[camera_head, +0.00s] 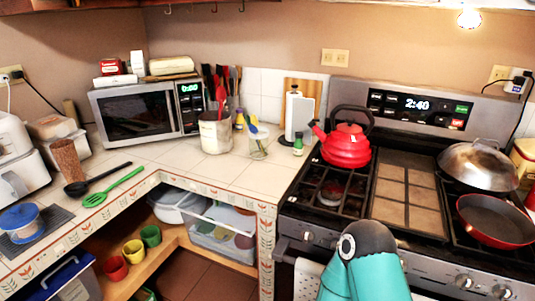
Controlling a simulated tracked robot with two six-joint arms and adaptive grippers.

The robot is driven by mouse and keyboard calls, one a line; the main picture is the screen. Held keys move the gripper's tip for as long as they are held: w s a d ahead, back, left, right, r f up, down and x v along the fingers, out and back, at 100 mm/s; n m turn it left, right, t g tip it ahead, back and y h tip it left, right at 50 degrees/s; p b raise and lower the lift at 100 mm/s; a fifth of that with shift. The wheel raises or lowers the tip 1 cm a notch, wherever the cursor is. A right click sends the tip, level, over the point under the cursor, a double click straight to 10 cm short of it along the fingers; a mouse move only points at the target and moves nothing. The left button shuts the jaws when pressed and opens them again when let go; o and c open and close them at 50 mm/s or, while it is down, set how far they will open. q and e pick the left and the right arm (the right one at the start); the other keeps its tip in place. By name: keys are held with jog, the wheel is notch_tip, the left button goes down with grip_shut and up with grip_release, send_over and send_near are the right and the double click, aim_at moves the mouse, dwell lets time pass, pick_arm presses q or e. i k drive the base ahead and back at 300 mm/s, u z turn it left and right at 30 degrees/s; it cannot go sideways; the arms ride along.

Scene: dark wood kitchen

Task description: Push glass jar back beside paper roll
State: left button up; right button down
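A small dark green bottle (298,147) stands in front of the roll. A teal and black arm link of mine rises at the bottom, right of centre, in front of the stove. Neither of my grippers shows.
A utensil crock (215,132) stands close left of the jar, and a wooden board (303,91) leans behind the roll. The stove with a red kettle (346,147) is to the right. The counter in front of the jar is clear.

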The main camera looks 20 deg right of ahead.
aim_at(259, 145)
jog(key=i, duration=0.9)
